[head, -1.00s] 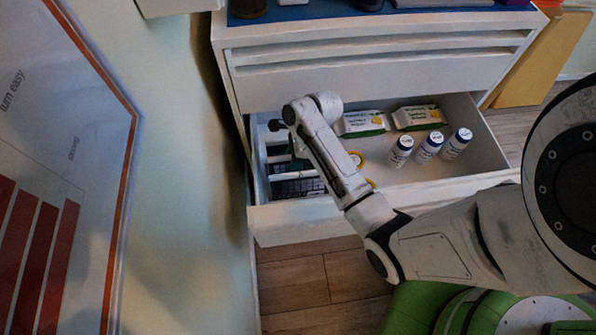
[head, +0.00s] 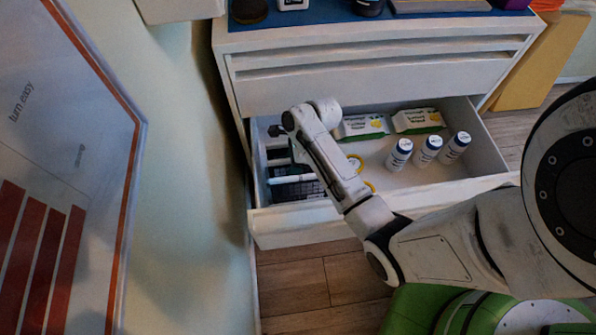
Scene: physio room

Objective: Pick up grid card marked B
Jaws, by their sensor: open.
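Dark cards with a fine grid pattern (head: 297,191) lie in the left part of the open drawer (head: 410,205). White dividers cross that part. No letter is readable, so I cannot tell which card is marked B. My arm reaches in from the right, and its forearm covers part of the cards. My gripper (head: 278,130) shows only as a small dark end piece over the drawer's left side, above the cards. It is open, with nothing visible in it. Its fingers are hard to make out.
A yellow ring-shaped thing (head: 356,161) is partly hidden by my forearm. The cabinet top (head: 415,15) holds several objects. A wall with a poster (head: 70,170) is close on the left.

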